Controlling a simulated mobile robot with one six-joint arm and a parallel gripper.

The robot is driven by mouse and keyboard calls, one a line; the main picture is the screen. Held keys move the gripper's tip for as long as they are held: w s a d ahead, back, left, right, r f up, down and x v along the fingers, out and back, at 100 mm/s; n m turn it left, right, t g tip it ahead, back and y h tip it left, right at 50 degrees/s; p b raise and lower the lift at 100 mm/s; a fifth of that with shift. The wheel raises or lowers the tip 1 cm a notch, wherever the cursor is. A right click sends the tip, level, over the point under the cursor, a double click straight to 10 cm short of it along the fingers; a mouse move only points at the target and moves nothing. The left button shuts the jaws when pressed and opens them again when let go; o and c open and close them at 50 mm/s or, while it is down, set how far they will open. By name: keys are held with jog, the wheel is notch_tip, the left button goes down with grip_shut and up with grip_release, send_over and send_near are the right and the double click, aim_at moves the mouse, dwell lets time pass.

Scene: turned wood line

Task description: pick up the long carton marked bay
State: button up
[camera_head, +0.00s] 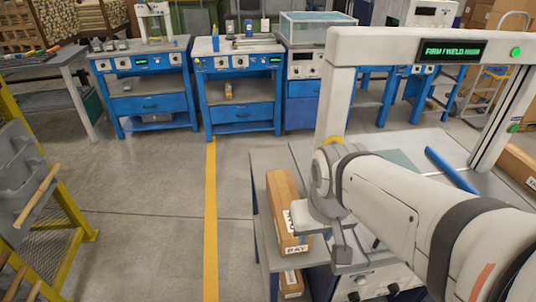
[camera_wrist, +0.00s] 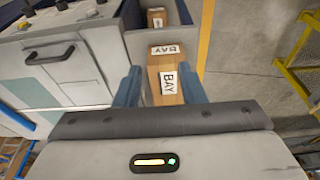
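The long carton marked BAY (camera_head: 281,190) is brown, with white labels on its top and near end. It lies lengthwise on a grey ledge beside the workbench, partly covered by my arm in the head view. In the wrist view the carton (camera_wrist: 155,66) lies between the two blue fingers of my gripper (camera_wrist: 160,74). The fingers are apart, with a narrow gap showing on the left side. I cannot tell how deep they reach beside the carton. My gripper's fingertips are not clear in the head view.
A second labelled carton (camera_head: 291,281) sits lower down, also at the top of the wrist view (camera_wrist: 156,17). A white gantry (camera_head: 420,47) stands over the bench. A yellow rack (camera_head: 65,210) is at left. Open floor with a yellow line (camera_head: 211,220) lies between.

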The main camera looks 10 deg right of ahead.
aim_at(287, 200)
jog(key=shift+s+a, duration=0.1)
jog(key=shift+o, duration=1)
jog(key=o, duration=0.6)
jog(key=shift+t, duration=0.4)
jog(key=w+f, duration=0.1)
jog(key=w, duration=0.2)
jog(key=w+f, duration=0.1)
jog(key=w, duration=0.6)
jog(key=shift+a+f, duration=0.4)
jog(key=o, duration=0.6)
jog(key=shift+t, duration=0.5)
jog(key=w+f, duration=0.1)
jog(key=w, duration=0.2)
jog(key=w+f, duration=0.2)
jog(key=w, duration=0.1)
jog(key=w+f, duration=0.1)
jog(key=w, duration=0.2)
jog(key=shift+a+f+b, duration=0.1)
jog(key=shift+f+b, duration=0.25)
jog(key=shift+b, duration=0.05)
jog(key=shift+c, duration=0.2)
jog(key=shift+x, duration=3.7)
